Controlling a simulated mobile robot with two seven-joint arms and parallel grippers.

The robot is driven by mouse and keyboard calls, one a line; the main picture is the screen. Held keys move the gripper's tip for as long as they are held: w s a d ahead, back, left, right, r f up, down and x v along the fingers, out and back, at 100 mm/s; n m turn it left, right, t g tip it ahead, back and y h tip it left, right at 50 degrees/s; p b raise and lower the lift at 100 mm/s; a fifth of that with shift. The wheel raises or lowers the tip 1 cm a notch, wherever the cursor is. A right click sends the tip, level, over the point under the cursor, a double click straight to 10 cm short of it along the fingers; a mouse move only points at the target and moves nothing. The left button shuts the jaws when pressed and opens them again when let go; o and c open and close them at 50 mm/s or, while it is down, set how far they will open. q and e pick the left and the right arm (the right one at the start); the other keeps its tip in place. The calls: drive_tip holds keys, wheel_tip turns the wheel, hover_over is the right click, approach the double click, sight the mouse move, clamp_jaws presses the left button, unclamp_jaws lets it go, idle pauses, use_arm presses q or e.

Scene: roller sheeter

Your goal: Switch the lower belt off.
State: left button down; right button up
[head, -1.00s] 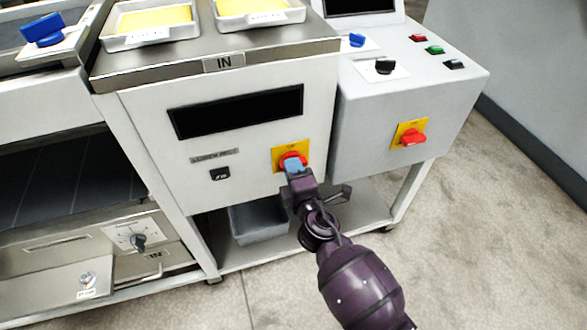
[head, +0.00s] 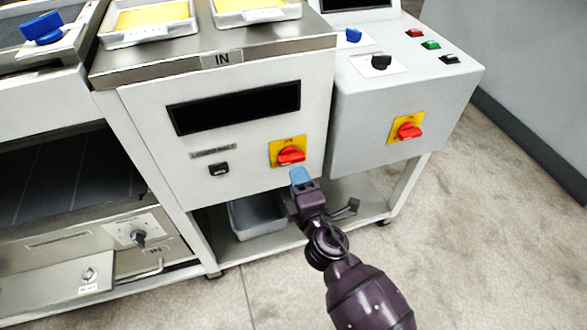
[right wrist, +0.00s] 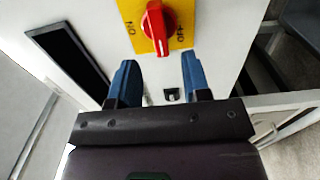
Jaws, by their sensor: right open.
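The red rotary knob (head: 291,156) sits on a yellow plate (head: 275,150) on the white front panel, right of a small label (head: 213,151) above a black rocker (head: 218,169). In the right wrist view the knob (right wrist: 157,27) lies lengthwise up the picture, with ON printed on its left and OFF on its right on the yellow plate (right wrist: 185,12). My right gripper (head: 300,177) is just below the knob in the head view, apart from it. Its blue fingers (right wrist: 158,75) are open and empty. My left gripper is out of view.
A second red knob on a yellow plate (head: 407,131) is on the grey control box to the right. A dark display (head: 234,107) is above the first knob. A grey bin (head: 258,219) stands on the shelf below. Floor is clear at right.

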drive_tip(key=v, duration=0.5)
drive_tip(key=shift+s, duration=0.15)
idle(0.7)
